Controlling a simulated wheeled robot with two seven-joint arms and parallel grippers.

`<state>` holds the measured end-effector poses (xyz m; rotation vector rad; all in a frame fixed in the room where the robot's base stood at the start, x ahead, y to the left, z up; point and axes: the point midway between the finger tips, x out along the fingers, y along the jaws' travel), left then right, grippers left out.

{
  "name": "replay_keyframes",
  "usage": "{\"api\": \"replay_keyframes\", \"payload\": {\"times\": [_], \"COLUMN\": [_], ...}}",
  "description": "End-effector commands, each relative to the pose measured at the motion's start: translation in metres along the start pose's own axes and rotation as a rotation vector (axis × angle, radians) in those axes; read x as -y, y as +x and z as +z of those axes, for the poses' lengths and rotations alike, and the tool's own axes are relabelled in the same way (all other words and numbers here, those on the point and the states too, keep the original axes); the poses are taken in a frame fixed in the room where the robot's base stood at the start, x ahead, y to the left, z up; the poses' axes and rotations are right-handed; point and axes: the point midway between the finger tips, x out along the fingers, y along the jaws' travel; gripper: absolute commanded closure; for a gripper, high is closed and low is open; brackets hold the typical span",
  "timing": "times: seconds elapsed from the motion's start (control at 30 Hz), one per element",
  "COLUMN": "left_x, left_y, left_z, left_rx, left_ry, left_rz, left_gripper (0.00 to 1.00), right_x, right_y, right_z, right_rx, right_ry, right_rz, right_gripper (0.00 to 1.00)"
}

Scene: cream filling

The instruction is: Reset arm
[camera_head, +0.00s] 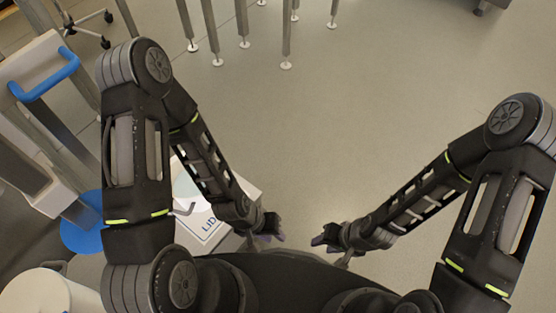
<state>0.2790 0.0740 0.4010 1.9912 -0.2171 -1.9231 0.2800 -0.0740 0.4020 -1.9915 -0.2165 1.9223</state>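My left gripper (272,228) is at the lower middle of the head view, at the end of my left forearm, just right of a white box. My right gripper (322,238) faces it from the right, a short gap away. Both are small and dark here, and I cannot make out whether their fingers are open or shut. I see nothing clearly held in either one. Both arms are bent, with the forearms angled in toward the middle, close to my body.
At the left are a machine with a blue handle (46,76), a blue round piece (82,238) and a white container (48,294). Metal legs (287,40) stand at the back. Open floor (345,140) lies between.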

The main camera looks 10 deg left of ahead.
Motion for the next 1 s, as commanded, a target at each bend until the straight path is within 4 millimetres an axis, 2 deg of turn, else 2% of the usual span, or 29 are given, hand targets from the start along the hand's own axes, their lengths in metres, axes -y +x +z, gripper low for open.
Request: {"api": "replay_keyframes", "payload": {"times": [0.17,0.5,0.6,0.73,1.0], "left_x": [-0.014,-0.054,-0.060,-0.064,-0.062], "left_y": [-0.035,-0.137,-0.154,-0.162,-0.160], "left_z": [-0.001,-0.002,-0.002,-0.002,-0.002], "left_rx": [-0.001,0.000,0.000,0.000,0.000], "left_ry": [0.000,-0.002,-0.002,-0.002,-0.003], "left_rz": [0.000,0.001,0.001,0.002,0.001], "left_gripper": [0.72,0.72,0.72,0.72,0.72], "right_x": [0.014,0.054,0.060,0.064,0.062], "right_y": [-0.035,-0.137,-0.154,-0.162,-0.160], "right_z": [0.000,-0.001,-0.001,-0.001,-0.001], "right_rx": [0.000,0.000,0.000,0.001,0.001], "right_ry": [0.000,0.001,0.002,0.002,0.002], "right_rz": [0.000,-0.001,-0.001,-0.002,-0.001], "right_gripper": [0.64,0.64,0.64,0.64,0.64]}}
